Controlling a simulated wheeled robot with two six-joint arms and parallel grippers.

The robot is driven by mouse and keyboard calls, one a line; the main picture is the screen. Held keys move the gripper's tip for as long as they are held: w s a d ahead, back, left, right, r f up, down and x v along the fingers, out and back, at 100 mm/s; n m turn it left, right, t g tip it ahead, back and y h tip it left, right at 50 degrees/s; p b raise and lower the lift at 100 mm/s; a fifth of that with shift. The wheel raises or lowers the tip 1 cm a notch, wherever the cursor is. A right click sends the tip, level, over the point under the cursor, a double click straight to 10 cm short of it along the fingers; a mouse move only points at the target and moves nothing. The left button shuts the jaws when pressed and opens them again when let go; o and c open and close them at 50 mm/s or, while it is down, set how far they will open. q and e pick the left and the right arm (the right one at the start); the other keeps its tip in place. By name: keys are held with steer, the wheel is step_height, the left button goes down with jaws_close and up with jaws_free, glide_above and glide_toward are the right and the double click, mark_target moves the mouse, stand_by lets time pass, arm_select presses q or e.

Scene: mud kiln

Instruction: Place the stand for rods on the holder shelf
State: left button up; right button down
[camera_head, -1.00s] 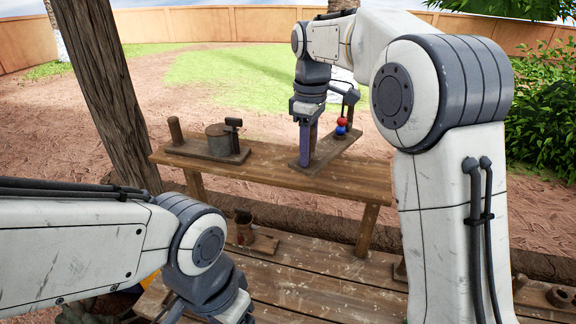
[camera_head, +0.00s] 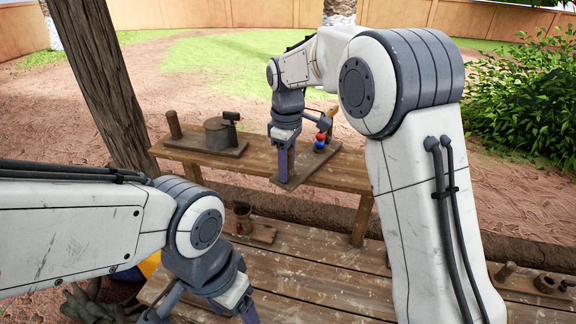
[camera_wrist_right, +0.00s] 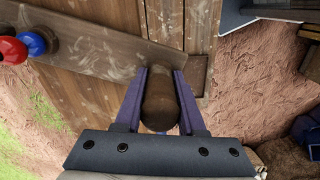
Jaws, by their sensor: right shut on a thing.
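The stand for rods (camera_head: 309,166) is a flat wooden board with a post at its near end and red and blue balls at its far end. My right gripper (camera_head: 283,166) is shut on that post; in the right wrist view, its fingers (camera_wrist_right: 160,100) flank the brown post (camera_wrist_right: 160,103). The stand is over the right half of the wooden holder shelf (camera_head: 258,160), its near end at the shelf's front edge. I cannot tell whether it touches the shelf. My left gripper (camera_head: 222,300) is low at the bottom edge, its fingertips cut off.
A board with a post and a round wooden block (camera_head: 216,134) occupies the shelf's left part. A lower wooden bench (camera_head: 310,262) in front carries a small stand with a dark cup (camera_head: 243,215). A wooden pillar (camera_head: 100,85) rises left of the shelf.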

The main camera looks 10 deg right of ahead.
steer(key=c, duration=0.5)
jaws_free()
step_height(320, 180, up, 12)
steer(key=shift+r+b, duration=0.1)
steer(key=shift+b, duration=0.3)
steer(key=s+a+f+m, duration=0.1)
steer(key=s+a+f, duration=0.15)
steer(key=s, duration=0.45)
steer(key=s+a+f+m, duration=0.1)
steer(key=s+a+f, duration=0.15)
steer(key=s, duration=0.45)
steer(key=s+d+f+m, duration=0.1)
steer(key=s+f, duration=0.4)
steer(key=s, duration=0.4)
steer(key=s+d+f+m+y, duration=0.1)
steer(key=s+f, duration=0.4)
steer(key=s, duration=0.4)
steer(key=shift+d, duration=0.25)
